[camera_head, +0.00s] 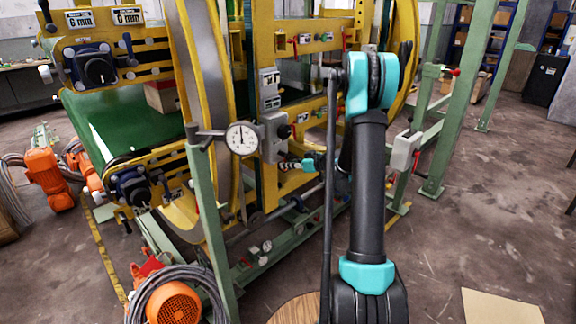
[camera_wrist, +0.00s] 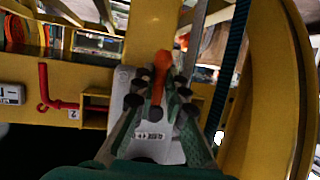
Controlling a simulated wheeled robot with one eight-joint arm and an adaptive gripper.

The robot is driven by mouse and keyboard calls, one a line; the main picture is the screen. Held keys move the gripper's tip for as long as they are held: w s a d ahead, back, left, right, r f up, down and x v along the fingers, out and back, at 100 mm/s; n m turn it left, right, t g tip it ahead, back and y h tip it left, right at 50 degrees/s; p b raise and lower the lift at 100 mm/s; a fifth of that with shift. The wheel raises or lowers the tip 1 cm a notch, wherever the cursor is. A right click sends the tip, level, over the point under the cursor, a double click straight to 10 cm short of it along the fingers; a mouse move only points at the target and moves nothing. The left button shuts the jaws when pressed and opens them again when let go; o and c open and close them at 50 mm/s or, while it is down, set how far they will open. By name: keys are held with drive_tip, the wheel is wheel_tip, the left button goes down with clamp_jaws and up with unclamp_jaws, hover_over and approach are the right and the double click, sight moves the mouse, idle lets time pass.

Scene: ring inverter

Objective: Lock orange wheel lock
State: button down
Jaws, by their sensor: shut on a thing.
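The orange wheel lock (camera_wrist: 161,68) shows in the wrist view as an orange handle running up and down in front of a pale grey plate (camera_wrist: 146,149). My gripper (camera_wrist: 160,96) has its fingers on either side of the handle's lower part and is shut on it. The handle's rounded upper end sticks out beyond the fingertips. In the head view my gripper (camera_head: 287,165) is small, at the yellow frame of the ring machine, left of my black and teal arm. I cannot make out the orange lock there.
The large yellow ring (camera_head: 202,95) stands left of my gripper. A dial gauge (camera_head: 242,138) and grey box (camera_head: 273,137) sit close by. A green post (camera_head: 208,220) rises in front. Floor at right is open.

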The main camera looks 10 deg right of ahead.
drive_tip(key=c, duration=1.6)
unclamp_jaws()
drive_tip(key=shift+o, duration=0.2)
drive_tip(key=v, duration=1.2)
